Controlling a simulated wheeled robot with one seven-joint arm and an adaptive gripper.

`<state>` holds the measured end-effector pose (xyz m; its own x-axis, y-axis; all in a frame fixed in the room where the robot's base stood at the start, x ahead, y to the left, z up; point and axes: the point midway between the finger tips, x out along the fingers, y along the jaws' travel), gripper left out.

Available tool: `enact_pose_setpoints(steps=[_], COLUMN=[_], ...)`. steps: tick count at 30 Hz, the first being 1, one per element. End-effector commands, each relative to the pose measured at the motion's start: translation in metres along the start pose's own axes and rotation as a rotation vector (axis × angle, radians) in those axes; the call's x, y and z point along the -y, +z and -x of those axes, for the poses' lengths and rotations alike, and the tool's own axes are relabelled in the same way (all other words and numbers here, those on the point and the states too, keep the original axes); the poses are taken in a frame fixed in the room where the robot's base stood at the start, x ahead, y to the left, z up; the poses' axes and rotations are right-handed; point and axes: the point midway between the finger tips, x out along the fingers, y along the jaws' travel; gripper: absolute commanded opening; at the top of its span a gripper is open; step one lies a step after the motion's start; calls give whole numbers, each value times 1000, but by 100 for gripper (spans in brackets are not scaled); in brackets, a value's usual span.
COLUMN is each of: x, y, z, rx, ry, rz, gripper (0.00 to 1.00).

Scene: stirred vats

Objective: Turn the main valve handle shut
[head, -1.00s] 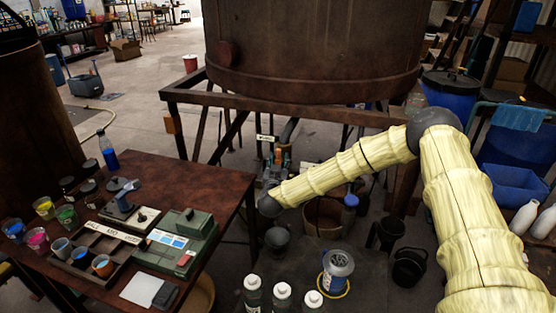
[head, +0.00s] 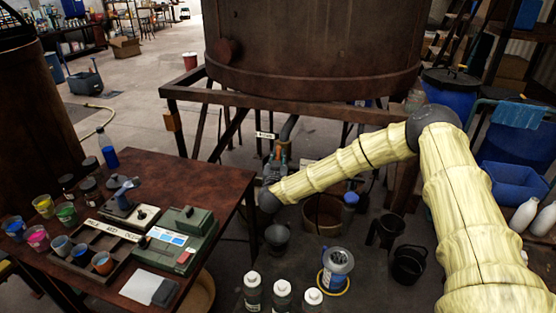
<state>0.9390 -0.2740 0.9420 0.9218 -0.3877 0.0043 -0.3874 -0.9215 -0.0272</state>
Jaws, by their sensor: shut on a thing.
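The main valve sits low on the pipe (head: 287,132) under the big rusty vat, with a small white label (head: 267,135) above it. Orange-brown valve parts (head: 283,153) show just beyond my gripper. My gripper (head: 274,168), dark grey and small in the head view, is at the valve, at the end of my pale yellow arm. It is shut on the valve handle. The handle itself is mostly hidden by the gripper, so its angle cannot be told.
A rusty vat (head: 312,45) on a frame (head: 300,108) stands above the valve. A brown table (head: 200,185) with cups and instruments is close on the left. Buckets (head: 408,265), bottles (head: 283,295) and a canister (head: 337,265) stand in front and to the right.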

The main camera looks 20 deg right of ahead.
Motion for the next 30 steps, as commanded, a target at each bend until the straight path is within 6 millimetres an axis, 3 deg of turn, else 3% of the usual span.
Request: enact_pose_setpoints(steps=[8, 30], x=[0, -2], y=[4, 8], z=[0, 0], rx=[-33, -168], ry=[-3, -1], rz=[-146, -828], gripper=[0, 0])
